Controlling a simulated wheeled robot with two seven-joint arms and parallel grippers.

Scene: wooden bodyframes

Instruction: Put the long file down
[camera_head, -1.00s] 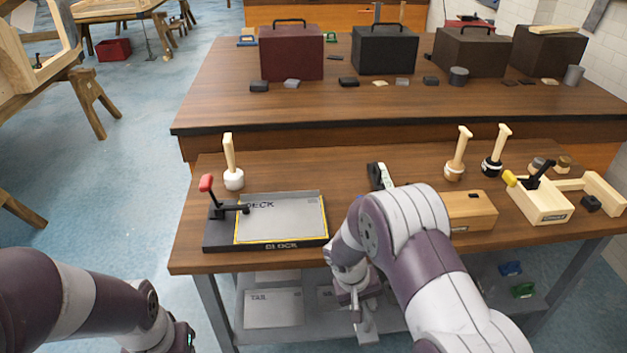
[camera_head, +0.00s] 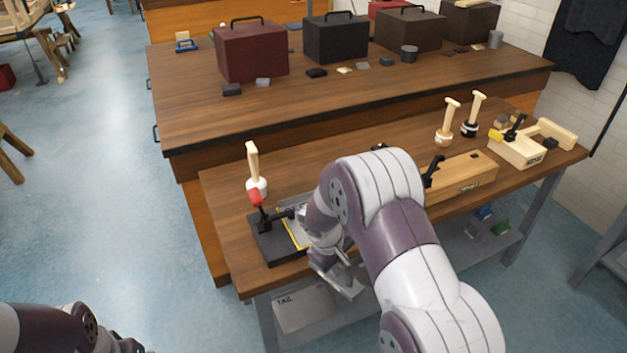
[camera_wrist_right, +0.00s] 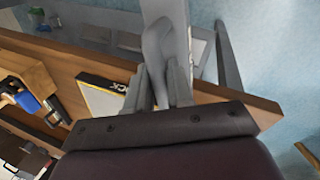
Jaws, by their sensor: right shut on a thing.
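My right gripper (camera_head: 338,276) is just off the front edge of the near workbench (camera_head: 225,200), beside the block board (camera_head: 268,243). In the right wrist view my right gripper (camera_wrist_right: 165,88) is shut on a long grey piece that looks like the file (camera_wrist_right: 166,25). The file runs away from the fingers past the bench edge; its far end is cut off by the frame. In the head view my arm hides much of the board, and the file is hard to tell from the fingers. My left gripper is out of view; only part of my left arm shows.
A red-handled clamp (camera_head: 256,198) and a white-headed mallet (camera_head: 253,166) stand at the bench's left. A wooden block (camera_head: 465,178), two mallets and a wooden jig (camera_head: 515,150) are at the right. A lower shelf (camera_head: 335,312) holds a sheet. A cabinet bench with boxes stands behind.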

